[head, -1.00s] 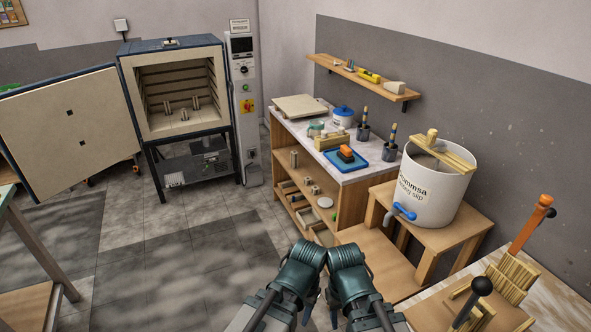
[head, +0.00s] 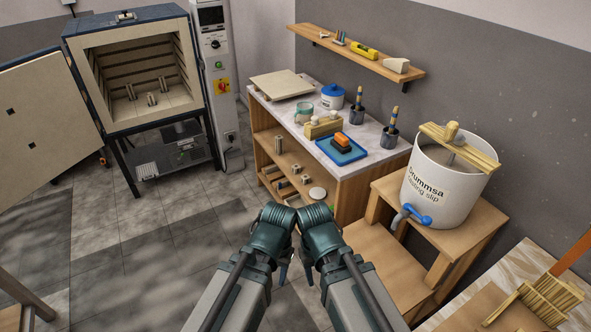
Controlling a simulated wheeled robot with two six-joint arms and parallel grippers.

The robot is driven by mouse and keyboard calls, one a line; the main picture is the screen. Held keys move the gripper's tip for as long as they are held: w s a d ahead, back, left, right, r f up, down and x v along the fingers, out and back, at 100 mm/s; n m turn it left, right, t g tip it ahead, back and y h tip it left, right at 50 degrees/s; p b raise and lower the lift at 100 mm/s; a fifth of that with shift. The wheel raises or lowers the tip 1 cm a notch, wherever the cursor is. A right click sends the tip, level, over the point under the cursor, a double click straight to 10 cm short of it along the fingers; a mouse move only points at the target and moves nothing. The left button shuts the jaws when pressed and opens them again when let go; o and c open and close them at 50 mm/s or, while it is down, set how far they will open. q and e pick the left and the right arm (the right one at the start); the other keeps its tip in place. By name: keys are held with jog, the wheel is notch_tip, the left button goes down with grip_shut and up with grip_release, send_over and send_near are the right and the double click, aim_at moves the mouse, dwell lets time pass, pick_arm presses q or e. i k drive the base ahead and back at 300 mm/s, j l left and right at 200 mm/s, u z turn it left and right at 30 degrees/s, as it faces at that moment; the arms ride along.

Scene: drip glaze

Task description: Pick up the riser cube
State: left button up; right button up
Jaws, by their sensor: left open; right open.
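No single thing stands out clearly as the riser cube. Several small pale blocks or posts (head: 282,183) are on the lower shelves of the wooden cabinet (head: 350,200), too small to tell apart. My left gripper (head: 283,273) and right gripper (head: 308,275) are side by side at the bottom middle, in front of the cabinet. Both are open and hold nothing that I can see. The wrists largely hide their fingers and part of the lower shelf.
The marble-topped cabinet holds a blue tray (head: 341,150) with an orange-topped item, a blue-lidded jar (head: 332,96) and brush pots (head: 390,137). A slip bucket (head: 440,190) stands on a wooden stand at right. The open kiln (head: 140,75) is at left.

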aim_at(296, 169)
jog(key=i+j+z, duration=0.15)
jog(key=z, duration=0.3)
jog(key=i+j+z, duration=0.1)
jog(key=z, duration=0.35)
jog(key=j+z, duration=0.25)
jog(key=z, duration=0.2)
jog(key=i+j+z, duration=0.25)
jog(key=j, duration=1)
jog(key=j+z, duration=0.25)
jog(key=j, duration=0.95)
